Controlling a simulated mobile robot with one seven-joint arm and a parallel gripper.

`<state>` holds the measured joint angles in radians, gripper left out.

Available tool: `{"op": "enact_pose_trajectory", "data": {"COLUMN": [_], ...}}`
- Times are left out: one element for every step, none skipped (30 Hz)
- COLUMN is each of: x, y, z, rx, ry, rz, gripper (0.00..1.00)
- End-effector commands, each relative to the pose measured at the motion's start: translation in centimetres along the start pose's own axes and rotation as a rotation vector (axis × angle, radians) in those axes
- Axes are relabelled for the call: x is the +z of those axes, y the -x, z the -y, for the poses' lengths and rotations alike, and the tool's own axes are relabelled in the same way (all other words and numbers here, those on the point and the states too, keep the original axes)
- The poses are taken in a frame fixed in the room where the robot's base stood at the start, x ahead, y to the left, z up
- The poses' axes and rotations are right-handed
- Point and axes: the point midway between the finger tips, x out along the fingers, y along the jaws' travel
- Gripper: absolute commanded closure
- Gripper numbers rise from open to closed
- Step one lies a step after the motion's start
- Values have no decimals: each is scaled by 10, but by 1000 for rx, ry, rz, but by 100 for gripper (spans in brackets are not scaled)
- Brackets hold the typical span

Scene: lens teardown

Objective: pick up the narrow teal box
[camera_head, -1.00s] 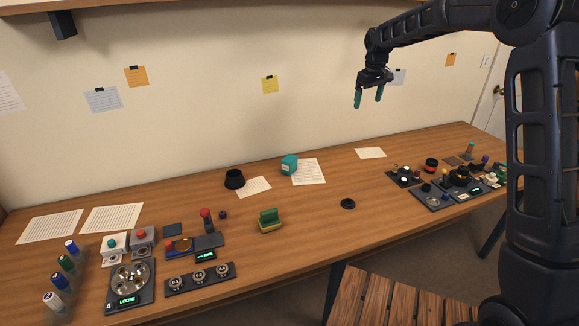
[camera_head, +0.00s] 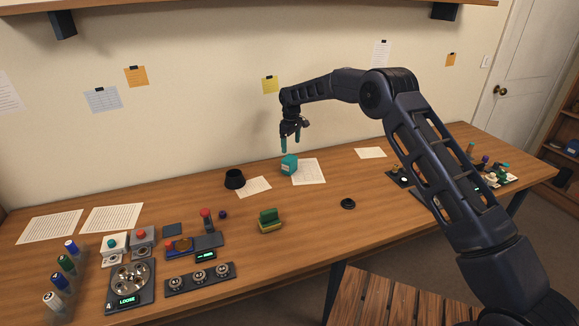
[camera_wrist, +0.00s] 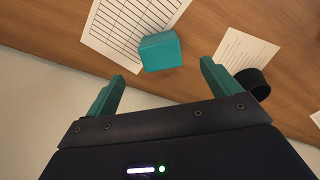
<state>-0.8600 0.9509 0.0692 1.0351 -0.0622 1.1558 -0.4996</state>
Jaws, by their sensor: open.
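The teal box (camera_head: 289,165) stands on the back part of the wooden table, at the edge of a white paper sheet. In the wrist view the box (camera_wrist: 160,52) lies ahead of the fingers, a little left of the middle of the gap between them. My gripper (camera_head: 291,144) is above the box in the head view, pointing down, with its teal fingers apart and nothing between them. The wrist view also shows both fingers (camera_wrist: 160,82) spread and empty.
A black cup-like ring (camera_head: 234,179) stands left of the box. Paper sheets (camera_head: 309,172) lie around it. A green and yellow block (camera_head: 270,221) and a black disc (camera_head: 348,204) are nearer the front. The wall is close behind the box.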

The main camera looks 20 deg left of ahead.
Motion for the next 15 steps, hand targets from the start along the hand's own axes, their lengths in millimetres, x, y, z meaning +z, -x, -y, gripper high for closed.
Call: {"op": "enact_pose_trajectory", "data": {"x": [-2, -3, -3, -3, -3, -3, -3, -3, -3, -3, -3, -3, -3, -3, -3], "y": [-3, -5, -7, -10, -12, -17, -20, -25, -30, -35, -39, -45, -49, -52, -56], "z": [1, 2, 2, 2, 2, 2, 2, 2, 2, 2, 2, 2, 2, 2, 2], "rx": [-1, -1, -1, -1, -2, -2, -3, -3, -2, -3, -3, -3, -3, -2, -2], "ry": [4, 5, 6, 6, 6, 6, 6, 6, 5, 5, 5, 5, 5, 5, 5], "rz": [1, 1, 2, 2, 3, 3, 3, 3, 3, 3, 3, 3, 2, 2, 2], "gripper": [11, 11, 11, 11, 11, 11, 11, 11, 11, 11, 11, 11, 11, 11, 11]}}
